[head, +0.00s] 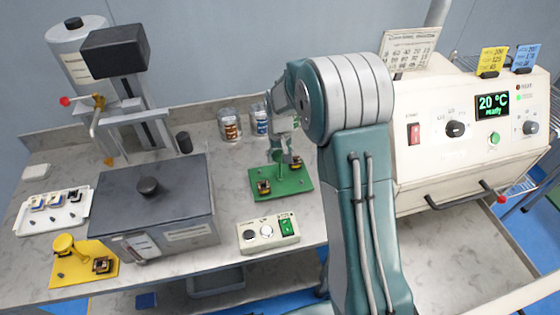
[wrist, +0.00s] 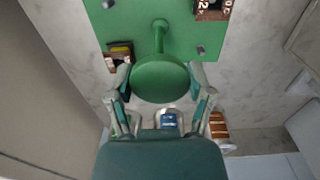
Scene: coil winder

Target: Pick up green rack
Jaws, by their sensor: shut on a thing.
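The green rack is a flat plate (head: 282,184) with an upright post, resting on or just above the marble counter in the head view; I cannot tell which. Small coil pieces sit on it, one at its left (head: 264,187) and one near its back right (head: 296,162). In the wrist view the green plate (wrist: 175,40) has a post topped by a round green knob (wrist: 160,80). My gripper (wrist: 160,85) is shut on this knob, one finger on each side. In the head view my arm partly hides the gripper and the rack's post.
A control box (head: 268,232) stands just in front of the rack. A dark lidded box (head: 155,205) is to its left, and two jars (head: 230,124) (head: 260,119) stand behind. A yellow rack (head: 84,263) and white tray (head: 54,211) lie far left. A large cream machine (head: 460,140) stands right.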

